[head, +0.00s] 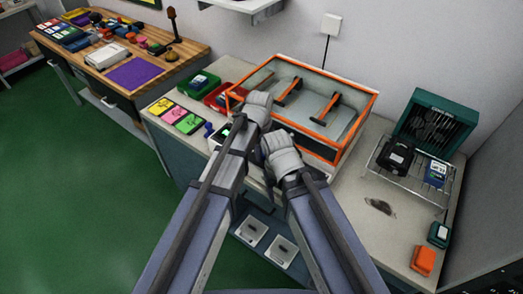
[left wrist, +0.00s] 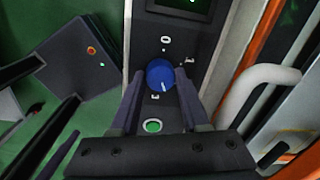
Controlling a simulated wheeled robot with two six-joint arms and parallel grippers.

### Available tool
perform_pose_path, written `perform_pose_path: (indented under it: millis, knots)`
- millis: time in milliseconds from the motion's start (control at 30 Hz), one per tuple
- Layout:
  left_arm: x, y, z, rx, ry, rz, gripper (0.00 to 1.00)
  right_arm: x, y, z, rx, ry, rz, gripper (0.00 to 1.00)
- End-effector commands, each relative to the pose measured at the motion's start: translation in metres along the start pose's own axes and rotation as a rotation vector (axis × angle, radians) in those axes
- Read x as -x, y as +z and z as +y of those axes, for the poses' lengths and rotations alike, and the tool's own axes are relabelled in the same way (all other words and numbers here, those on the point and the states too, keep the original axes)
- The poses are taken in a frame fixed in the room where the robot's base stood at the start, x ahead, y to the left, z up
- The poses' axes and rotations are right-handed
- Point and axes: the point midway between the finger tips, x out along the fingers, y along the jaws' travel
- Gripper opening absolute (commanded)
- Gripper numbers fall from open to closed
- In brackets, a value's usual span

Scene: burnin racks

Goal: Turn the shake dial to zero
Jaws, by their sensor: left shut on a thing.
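The shake dial (left wrist: 160,74) is a round blue knob on a dark panel (left wrist: 178,112) in the left wrist view. A 0 is printed above it, a 1 at its upper right, and what looks like a 3 below it. Its white mark points down, near the lower numeral and away from the 0. My left gripper (left wrist: 160,80) is shut on the dial, one finger on each side. The right finger hides part of the scale. In the head view my right arm ends near the orange-framed machine (head: 345,142); its fingers are not clear.
A green button (left wrist: 153,126) sits below the dial and a screen (left wrist: 188,4) above it. A pale curved bar (left wrist: 240,92) is close on the right. In the head view, pink, yellow and green cards (head: 180,117) and green and red bins (head: 200,82) stand left of the machine.

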Motion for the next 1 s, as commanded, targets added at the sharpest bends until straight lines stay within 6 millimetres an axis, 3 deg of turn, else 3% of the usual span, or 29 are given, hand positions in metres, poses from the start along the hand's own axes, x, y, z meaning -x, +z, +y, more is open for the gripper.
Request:
perform_pose_path:
  millis: [200, 567, 1000]
  knots:
    - [-0.0001, 0.0, 0.0, 0.0, 0.0, 0.0, 0.0, -0.0001, 0.0, 0.0, 0.0, 0.0, 0.0, 0.62]
    - [-0.0001, -0.0001, -0.0001, 0.045, 0.0, -0.003, 0.0, -0.0001, 0.0, 0.0, 0.0, 0.0, 0.0, 0.62]
    - [-0.0002, -0.001, -0.0002, 0.39, 0.0, -0.025, 0.0, -0.0002, 0.0, 0.0, 0.0, 0.0, 0.0, 0.62]
